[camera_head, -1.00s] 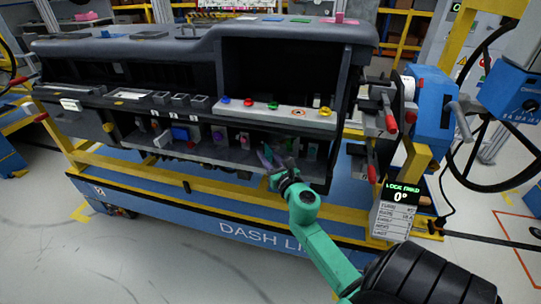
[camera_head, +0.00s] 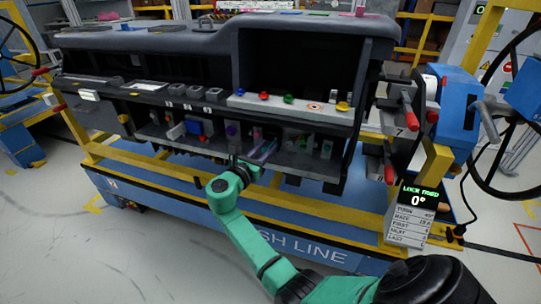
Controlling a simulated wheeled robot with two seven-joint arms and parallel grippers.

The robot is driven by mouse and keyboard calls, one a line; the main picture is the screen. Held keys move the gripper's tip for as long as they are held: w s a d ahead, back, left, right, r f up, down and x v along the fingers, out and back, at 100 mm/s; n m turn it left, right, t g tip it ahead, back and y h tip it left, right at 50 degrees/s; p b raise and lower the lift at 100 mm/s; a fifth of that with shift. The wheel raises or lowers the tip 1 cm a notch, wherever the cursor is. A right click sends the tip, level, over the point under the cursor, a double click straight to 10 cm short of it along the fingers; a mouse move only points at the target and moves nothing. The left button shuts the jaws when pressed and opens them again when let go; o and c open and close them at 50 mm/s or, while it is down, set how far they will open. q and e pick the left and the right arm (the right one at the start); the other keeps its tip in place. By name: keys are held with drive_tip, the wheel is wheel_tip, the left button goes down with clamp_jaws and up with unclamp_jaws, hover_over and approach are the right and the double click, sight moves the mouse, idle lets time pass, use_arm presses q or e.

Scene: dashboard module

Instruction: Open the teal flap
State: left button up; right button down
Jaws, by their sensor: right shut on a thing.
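My right gripper (camera_head: 238,164) comes up from the lower right on a green arm and reaches the front edge of the open lower shelf of the dashboard module (camera_head: 335,28). Its jaws are shut on a small part at the shelf, which I take to be the teal flap (camera_head: 264,149). This thin teal and purplish panel stands slanted just right of the fingers. The fingertips are small and partly hidden by the wrist, so the exact grip point is unclear. My left gripper is not in view.
Several small coloured parts stand on the lower shelf on both sides, including a blue block (camera_head: 194,127). Above is a ledge with coloured knobs (camera_head: 288,99). A yellow rail (camera_head: 300,206) runs below the shelf. Red-handled clamps (camera_head: 410,118) are at right.

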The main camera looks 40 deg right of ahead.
drive_tip(key=shift+w+a+m+g+h+b, duration=0.1)
drive_tip(key=shift+w+m+g+h+b, duration=0.2)
drive_tip(key=shift+m+g+b, duration=0.4)
drive_tip(key=shift+w+m+g+h+b, duration=0.3)
drive_tip(key=shift+g+b, duration=0.05)
drive_tip(key=shift+g, duration=0.65)
drive_tip(key=shift+r, duration=0.1)
drive_tip(key=c, duration=1)
unclamp_jaws()
drive_tip(key=shift+c, duration=0.2)
drive_tip(key=o, duration=0.4)
drive_tip(key=shift+c, duration=0.2)
drive_tip(key=shift+w, duration=0.1)
